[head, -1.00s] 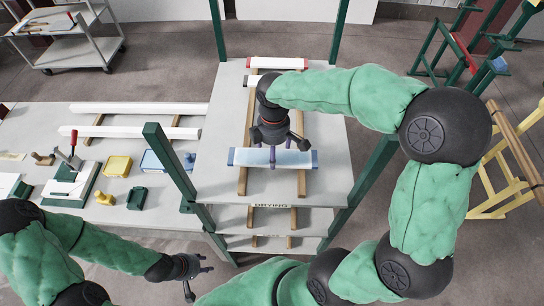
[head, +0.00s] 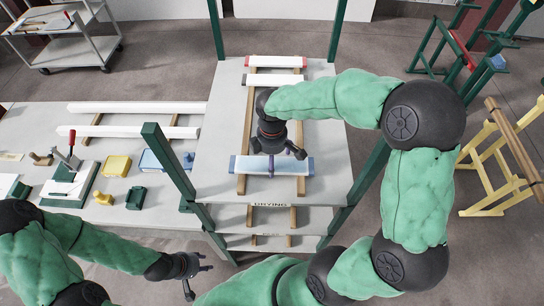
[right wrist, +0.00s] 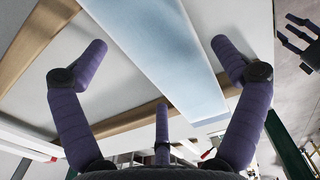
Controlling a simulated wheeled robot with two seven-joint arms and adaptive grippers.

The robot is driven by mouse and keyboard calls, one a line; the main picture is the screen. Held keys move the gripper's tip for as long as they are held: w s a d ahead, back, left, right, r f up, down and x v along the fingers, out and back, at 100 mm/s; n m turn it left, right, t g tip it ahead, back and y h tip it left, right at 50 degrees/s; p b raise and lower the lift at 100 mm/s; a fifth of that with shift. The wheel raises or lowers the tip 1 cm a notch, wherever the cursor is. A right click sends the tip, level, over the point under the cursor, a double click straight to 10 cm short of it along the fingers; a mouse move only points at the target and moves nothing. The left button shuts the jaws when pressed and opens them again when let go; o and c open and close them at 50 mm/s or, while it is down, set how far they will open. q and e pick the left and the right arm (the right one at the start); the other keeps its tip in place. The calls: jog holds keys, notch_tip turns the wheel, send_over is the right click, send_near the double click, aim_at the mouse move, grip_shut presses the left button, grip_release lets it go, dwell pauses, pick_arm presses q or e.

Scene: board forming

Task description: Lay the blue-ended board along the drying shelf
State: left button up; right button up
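The blue-ended board (head: 300,166), pale with blue ends, lies across two wooden strips near the front of the drying shelf (head: 330,195). Its long side runs left to right. My right gripper (head: 280,158) is just above and behind it, partly hiding its middle. In the right wrist view the board (right wrist: 165,50) passes between my right gripper's spread fingers (right wrist: 160,60), with gaps beside them. My left gripper (head: 198,281) is open and empty at the lower left, off the table's front edge; it also shows in the right wrist view (right wrist: 298,35).
A red-ended board (head: 275,61) and a dark-ended board (head: 268,79) lie farther back on the shelf. Green posts (head: 168,160) stand at its corners. The left table holds white boards (head: 135,107), a yellow box (head: 117,165) and a clamp fixture (head: 70,180).

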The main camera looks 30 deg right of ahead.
jog(key=shift+r, duration=0.1)
notch_tip(320, 180, up, 12)
dwell(0.8)
dwell(0.4)
